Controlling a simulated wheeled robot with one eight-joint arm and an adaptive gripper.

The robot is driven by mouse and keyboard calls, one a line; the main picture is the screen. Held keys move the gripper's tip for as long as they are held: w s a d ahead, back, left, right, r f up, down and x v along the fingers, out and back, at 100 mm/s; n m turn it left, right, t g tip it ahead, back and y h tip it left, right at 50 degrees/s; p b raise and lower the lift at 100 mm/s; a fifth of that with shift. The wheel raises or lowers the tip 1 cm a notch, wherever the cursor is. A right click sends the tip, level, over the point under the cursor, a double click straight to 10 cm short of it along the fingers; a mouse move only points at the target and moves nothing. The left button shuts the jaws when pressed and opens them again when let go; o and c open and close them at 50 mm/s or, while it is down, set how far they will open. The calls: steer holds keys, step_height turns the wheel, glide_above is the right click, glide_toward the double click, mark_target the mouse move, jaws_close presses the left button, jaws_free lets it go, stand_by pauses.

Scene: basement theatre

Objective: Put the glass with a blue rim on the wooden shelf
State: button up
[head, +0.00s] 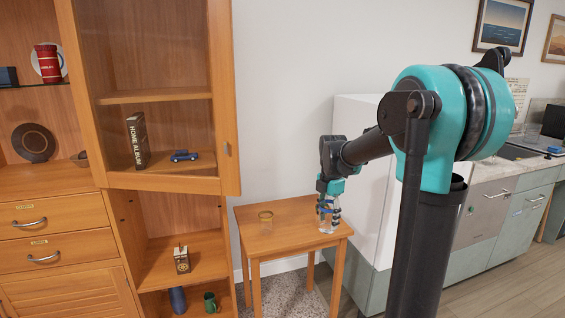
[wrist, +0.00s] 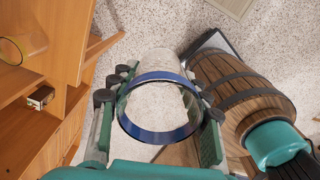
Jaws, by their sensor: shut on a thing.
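The glass with a blue rim (wrist: 136,128) is held upright or nearly so between the two fingers of my gripper (wrist: 160,112). In the head view my gripper (head: 328,205) and the clear glass are over the right part of a small wooden table (head: 292,212). I cannot tell whether the glass's base touches the table. The wooden shelf unit (head: 158,97) stands to the left, apart from my gripper. Its shelves hold a book (head: 138,140), a blue toy car (head: 184,156) and, lower down, a small box (head: 181,259).
A cabinet door edge (head: 229,95) is beside the upper shelves. A blue vase (head: 177,300) and green mug (head: 211,302) stand low. A wooden barrel (wrist: 235,85) is right of the held glass.

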steer(key=shift+w+d+f+m, duration=0.1)
steer(key=shift+w+f+m, duration=0.15)
steer(key=shift+f+m, duration=0.4)
steer(key=w+d+f+m, duration=0.1)
steer(key=d+f+m, duration=0.1)
steer(key=f+m, duration=0.8)
steer(key=w+d+f+m, duration=0.1)
steer(key=w+f+m, duration=0.1)
steer(key=f+m, duration=0.9)
steer(key=shift+d+f+m, duration=0.3)
steer(key=shift+d+m, duration=0.05)
steer(key=shift+m, duration=0.6)
